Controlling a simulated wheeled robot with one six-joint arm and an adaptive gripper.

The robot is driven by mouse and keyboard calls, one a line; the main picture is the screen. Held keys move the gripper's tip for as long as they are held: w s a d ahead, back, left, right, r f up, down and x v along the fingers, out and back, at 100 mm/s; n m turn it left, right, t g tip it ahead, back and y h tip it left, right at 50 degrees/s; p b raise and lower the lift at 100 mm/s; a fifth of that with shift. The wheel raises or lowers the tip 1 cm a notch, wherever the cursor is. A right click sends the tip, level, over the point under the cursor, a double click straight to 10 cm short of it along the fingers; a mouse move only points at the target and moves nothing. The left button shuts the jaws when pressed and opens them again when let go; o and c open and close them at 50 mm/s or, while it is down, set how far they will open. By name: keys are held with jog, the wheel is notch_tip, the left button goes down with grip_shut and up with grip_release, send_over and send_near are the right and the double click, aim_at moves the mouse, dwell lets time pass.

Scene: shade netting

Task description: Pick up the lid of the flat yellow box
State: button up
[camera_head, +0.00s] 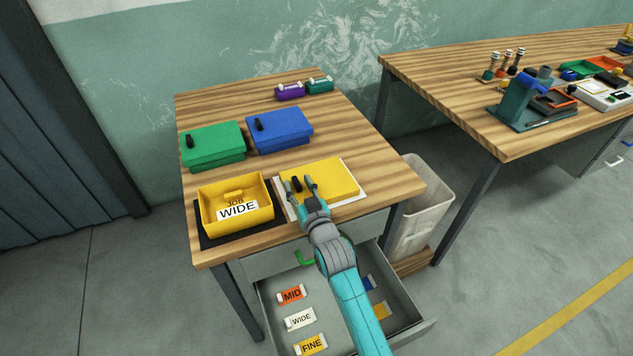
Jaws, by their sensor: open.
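The flat yellow lid (332,179) lies on a white sheet (349,202) near the front right of the wooden table. A black knob (296,184) stands at the lid's left side. My gripper (301,185) is open, with its fingers at the knob, one on each side as far as this view shows. I cannot tell whether they touch it. The open yellow box (264,210) stands to the left on a dark mat (207,241), with a white card reading "JOB WIDE" in it.
Green (213,146) and blue (280,130) lidded boxes stand behind. Small purple (290,92) and teal (320,85) blocks sit at the back. An open drawer (418,325) with labelled cards is below my arm. A bin (425,205) stands right of the table.

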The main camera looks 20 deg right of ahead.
jog(key=shift+c, duration=0.3)
grip_shut()
jog(key=shift+s, duration=0.1)
jog(key=shift+s+r, duration=0.4)
jog(key=shift+r, duration=0.05)
jog(key=s+r, duration=0.7)
jog(key=s, duration=0.6)
jog(key=shift+s, duration=0.15)
